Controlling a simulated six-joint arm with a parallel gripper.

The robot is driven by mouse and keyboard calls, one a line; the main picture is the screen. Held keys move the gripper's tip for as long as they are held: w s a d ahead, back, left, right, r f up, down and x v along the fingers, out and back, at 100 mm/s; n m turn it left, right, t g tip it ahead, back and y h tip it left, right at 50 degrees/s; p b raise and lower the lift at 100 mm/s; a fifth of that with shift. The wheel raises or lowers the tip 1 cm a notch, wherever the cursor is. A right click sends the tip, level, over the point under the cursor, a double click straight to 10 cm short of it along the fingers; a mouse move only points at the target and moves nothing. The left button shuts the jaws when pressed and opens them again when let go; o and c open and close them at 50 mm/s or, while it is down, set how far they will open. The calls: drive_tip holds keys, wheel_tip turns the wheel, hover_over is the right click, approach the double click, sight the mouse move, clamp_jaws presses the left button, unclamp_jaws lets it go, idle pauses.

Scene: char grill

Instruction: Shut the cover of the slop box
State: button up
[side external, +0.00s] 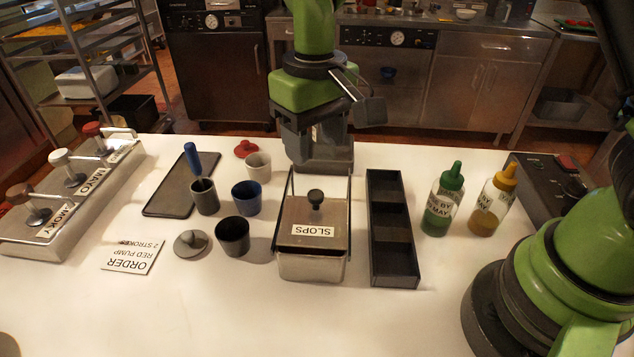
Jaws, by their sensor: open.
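The slop box (311,266) is a metal box near the middle of the white table. Dark side rails run back beyond the cover. At this angle I cannot tell whether the cover sits fully down or reaches the back edge. My gripper (318,145), dark grey below a green wrist, is behind the box in the picture, apart from the knob. It is open, its fingertips are hard to make out, and no held object shows.
A black divided tray (392,279) stands close right of the box, with green (441,205) and yellow (490,208) bottles beyond. Several cups, including a black cup (232,237), stand left. A pump rack (68,190) is far left. The front table is mostly clear.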

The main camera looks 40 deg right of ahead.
sight(315, 194)
wheel_tip(315, 194, down, 9)
drive_tip(key=shift+r, duration=0.1)
idle(0.3)
clamp_jaws()
